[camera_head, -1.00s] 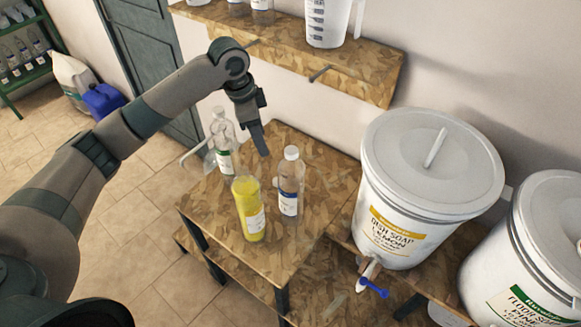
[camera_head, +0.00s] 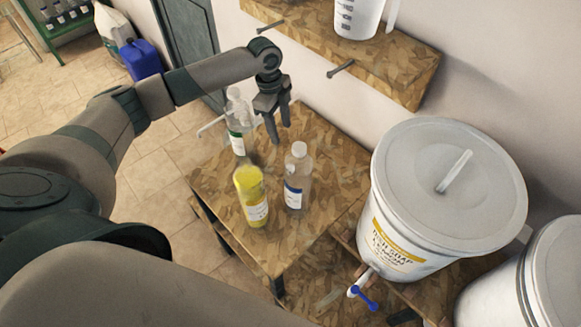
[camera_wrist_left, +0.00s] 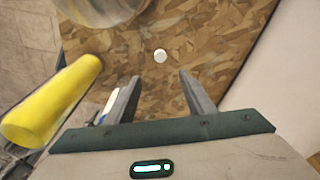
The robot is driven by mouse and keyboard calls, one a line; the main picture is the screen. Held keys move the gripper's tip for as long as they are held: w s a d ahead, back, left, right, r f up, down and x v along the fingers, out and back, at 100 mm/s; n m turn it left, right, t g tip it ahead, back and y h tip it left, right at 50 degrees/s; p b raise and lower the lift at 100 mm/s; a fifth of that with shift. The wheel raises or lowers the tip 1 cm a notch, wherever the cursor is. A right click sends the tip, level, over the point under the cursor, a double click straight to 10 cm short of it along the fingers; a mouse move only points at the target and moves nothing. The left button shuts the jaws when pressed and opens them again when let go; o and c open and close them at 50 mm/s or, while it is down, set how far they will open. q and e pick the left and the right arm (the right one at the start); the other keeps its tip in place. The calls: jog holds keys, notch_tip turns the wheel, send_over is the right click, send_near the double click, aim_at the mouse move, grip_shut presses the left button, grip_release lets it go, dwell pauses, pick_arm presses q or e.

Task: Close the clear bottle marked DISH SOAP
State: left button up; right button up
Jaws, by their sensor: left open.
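The bottle of yellow liquid (camera_head: 252,198) stands upright on the wooden table; its clear top looks uncapped, and its label is too small to read. It shows at the left of the left wrist view (camera_wrist_left: 55,100). A clear bottle with a blue-and-white label (camera_head: 294,180) stands to its right, and a clear green-labelled bottle (camera_head: 238,122) stands behind. A small white disc, seemingly a cap (camera_wrist_left: 160,56), lies on the table ahead of my fingers. My left gripper (camera_head: 278,130) is open and empty, fingers down, above the table's back part. My right gripper is not seen.
The wooden table (camera_head: 225,190) has bare room at its front and right. A white drum marked DISH SOAP LEMON (camera_head: 400,225) with a blue-handled tap (camera_head: 363,298) stands to the right, another drum (camera_head: 540,285) beyond. A wall shelf (camera_head: 400,65) overhangs behind.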

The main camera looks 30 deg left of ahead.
pick_arm(q)
jog(key=f+b, duration=0.1)
jog(key=f, duration=0.2)
jog(key=d+f+b, duration=0.1)
jog(key=f, duration=0.3)
jog(key=f+b, duration=0.2)
jog(key=f, duration=0.1)
jog(key=shift+d+f, duration=0.15)
jog(key=shift+d, duration=0.1)
jog(key=shift+w+d+f+b, duration=0.1)
jog(key=shift+d+f+b, duration=0.05)
jog(key=shift+f+b, duration=0.45)
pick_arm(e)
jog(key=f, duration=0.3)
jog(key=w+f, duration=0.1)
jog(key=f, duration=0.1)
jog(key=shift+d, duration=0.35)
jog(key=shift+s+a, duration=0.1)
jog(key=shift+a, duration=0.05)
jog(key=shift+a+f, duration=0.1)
